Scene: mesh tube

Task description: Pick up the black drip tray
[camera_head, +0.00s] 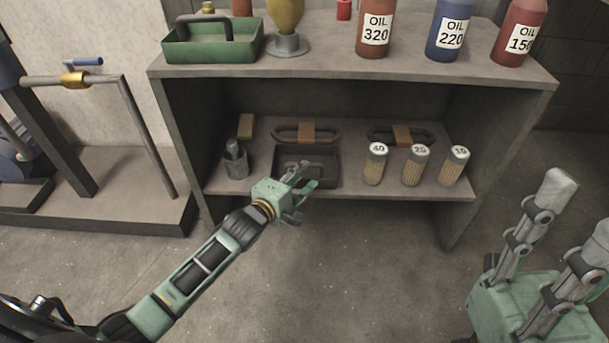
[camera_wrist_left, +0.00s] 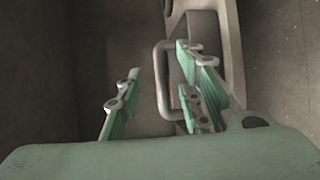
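The black drip tray (camera_head: 303,181) is a shallow dark rectangular tray on the lower shelf, left of the middle, in the head view. The left wrist view shows the two fingers (camera_wrist_left: 160,100) spread apart. A rounded dark rim or loop lies beside the right-hand finger there; I cannot tell whether it belongs to the tray, or whether a finger touches it. My right gripper (camera_head: 560,240) is open and empty at the lower right, away from the shelves.
A grey container (camera_head: 236,163) stands left of the tray. Three labelled filter cylinders (camera_head: 375,164) stand to its right. Two dark looped items (camera_head: 305,132) lie behind on the lower shelf (camera_head: 420,188). The upper shelf (camera_head: 320,67) hangs above, with a green tray (camera_head: 212,46) and oil bottles.

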